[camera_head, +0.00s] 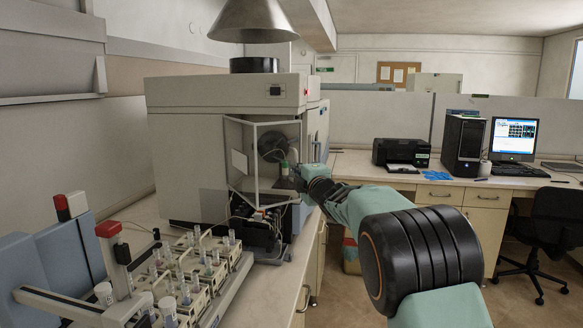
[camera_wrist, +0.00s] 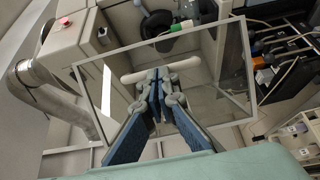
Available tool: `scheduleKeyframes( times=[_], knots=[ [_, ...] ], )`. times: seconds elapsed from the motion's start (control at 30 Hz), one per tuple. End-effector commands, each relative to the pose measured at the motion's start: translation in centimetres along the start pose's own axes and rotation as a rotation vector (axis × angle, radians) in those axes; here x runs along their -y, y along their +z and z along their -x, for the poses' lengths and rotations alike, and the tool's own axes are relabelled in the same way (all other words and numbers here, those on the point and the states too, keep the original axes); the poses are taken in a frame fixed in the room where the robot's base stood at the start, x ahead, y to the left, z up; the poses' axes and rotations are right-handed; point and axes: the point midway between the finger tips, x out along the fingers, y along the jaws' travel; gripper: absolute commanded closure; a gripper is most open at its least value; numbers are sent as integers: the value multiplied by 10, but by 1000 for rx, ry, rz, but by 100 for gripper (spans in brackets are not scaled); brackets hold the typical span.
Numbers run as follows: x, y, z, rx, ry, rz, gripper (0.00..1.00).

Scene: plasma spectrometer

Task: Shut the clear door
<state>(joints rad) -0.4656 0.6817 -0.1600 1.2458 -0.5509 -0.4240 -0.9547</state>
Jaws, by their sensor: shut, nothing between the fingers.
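The clear door (camera_head: 240,145) is a see-through panel with a thin pale frame on the front of the large grey spectrometer (camera_head: 185,145). It stands open, angled out from the compartment. My gripper (camera_head: 284,174) is at the right of the door in the head view, near the compartment opening. In the wrist view the clear door (camera_wrist: 125,62) spans the middle, and my gripper (camera_wrist: 157,78) shows against it with its fingers together and empty. A white bar (camera_wrist: 185,64) lies just beyond the fingertips. I cannot tell whether the fingers touch the door or bar.
Tubes and a dark pump unit (camera_head: 252,225) sit below the door. A sampler rack with several vials (camera_head: 190,265) fills the front left of the bench. A metal hood (camera_head: 252,20) hangs above. A printer (camera_head: 401,152) and computer (camera_head: 463,145) stand on the right desk.

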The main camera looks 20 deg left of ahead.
Motion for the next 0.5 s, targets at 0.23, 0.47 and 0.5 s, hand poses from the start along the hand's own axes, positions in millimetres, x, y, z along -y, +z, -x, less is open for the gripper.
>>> scheduleKeyframes(
  times=[0.23, 0.47, 0.5],
  knots=[
    [-6, 36, -24, 1, -1, 0, 100],
    [-6, 58, -44, 0, -1, -1, 100],
    [-7, 61, -47, 0, -1, 0, 100]
  ],
)
